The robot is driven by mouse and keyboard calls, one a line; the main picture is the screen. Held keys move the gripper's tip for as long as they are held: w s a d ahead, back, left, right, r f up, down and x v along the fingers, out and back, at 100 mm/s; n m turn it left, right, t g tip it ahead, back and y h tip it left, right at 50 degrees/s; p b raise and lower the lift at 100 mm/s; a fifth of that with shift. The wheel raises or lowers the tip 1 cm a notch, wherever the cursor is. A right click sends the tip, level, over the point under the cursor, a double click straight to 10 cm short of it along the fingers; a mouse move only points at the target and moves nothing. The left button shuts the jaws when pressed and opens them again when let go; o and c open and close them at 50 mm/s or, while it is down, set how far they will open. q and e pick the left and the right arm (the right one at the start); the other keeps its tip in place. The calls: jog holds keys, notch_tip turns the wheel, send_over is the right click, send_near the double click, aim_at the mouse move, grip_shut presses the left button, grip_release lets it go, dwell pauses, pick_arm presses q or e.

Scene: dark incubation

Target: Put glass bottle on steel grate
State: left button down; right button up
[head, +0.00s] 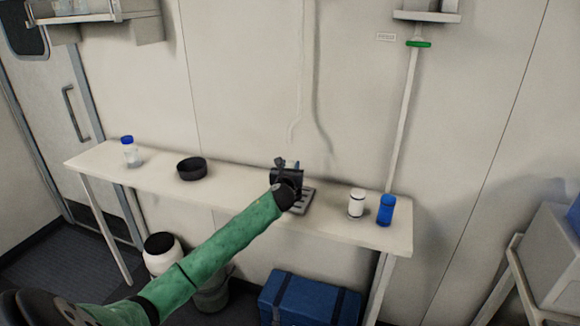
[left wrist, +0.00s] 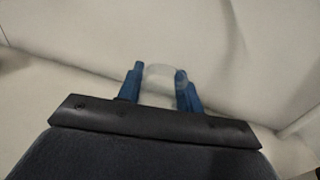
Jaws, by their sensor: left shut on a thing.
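My left gripper (head: 288,172) is over the long narrow table, at the steel grate (head: 304,200). In the left wrist view its two blue fingers (left wrist: 160,88) are shut on a pale, see-through thing, the glass bottle (left wrist: 159,72). In the head view the gripper and arm hide most of the bottle. The grate lies flat on the table, with its slotted right part showing beside the gripper. I cannot tell whether the bottle touches the grate. My right gripper is not in view.
On the table (head: 240,196) stand a clear bottle with a blue cap (head: 130,152), a black bowl (head: 192,169), a white jar (head: 356,204) and a blue bottle (head: 386,210). A blue case (head: 309,300) and a white container (head: 162,253) are below. The wall is close behind.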

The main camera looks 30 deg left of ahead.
pick_arm(q)
jog(key=shift+f, duration=0.1)
jog(key=c, duration=0.9)
grip_release()
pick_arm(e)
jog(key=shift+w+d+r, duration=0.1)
pick_arm(q)
jog(key=shift+s+d, duration=0.15)
jog(key=shift+s, duration=0.2)
jog(key=shift+b+v, duration=1.85)
jog(key=shift+v, duration=3.75)
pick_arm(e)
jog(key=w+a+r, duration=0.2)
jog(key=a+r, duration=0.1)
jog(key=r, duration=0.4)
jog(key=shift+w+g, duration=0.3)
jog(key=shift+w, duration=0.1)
